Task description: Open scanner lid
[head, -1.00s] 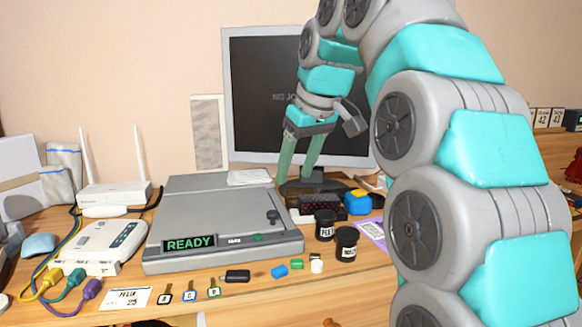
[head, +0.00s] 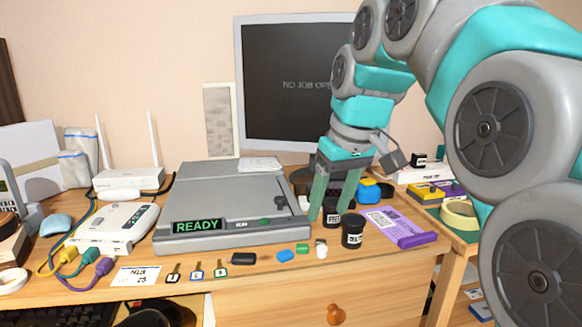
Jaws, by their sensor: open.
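The scanner (head: 232,203) is a flat grey box on the desk, with its lid (head: 235,185) down. Its front display (head: 197,225) reads READY, and a dark latch or handle (head: 281,202) shows on the right part of the lid. My gripper (head: 328,212) is just right of the scanner's right edge, pointing down. Its two green fingers are apart, with nothing clearly held. A small dark jar (head: 331,224) stands at the fingertips; whether they touch it I cannot tell.
A second dark jar (head: 353,232) and a purple packet (head: 402,227) lie right of the scanner. Keys, a black stick and small blocks lie in front. A router (head: 128,178) and a white device (head: 113,222) stand left. A monitor (head: 285,85) stands behind.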

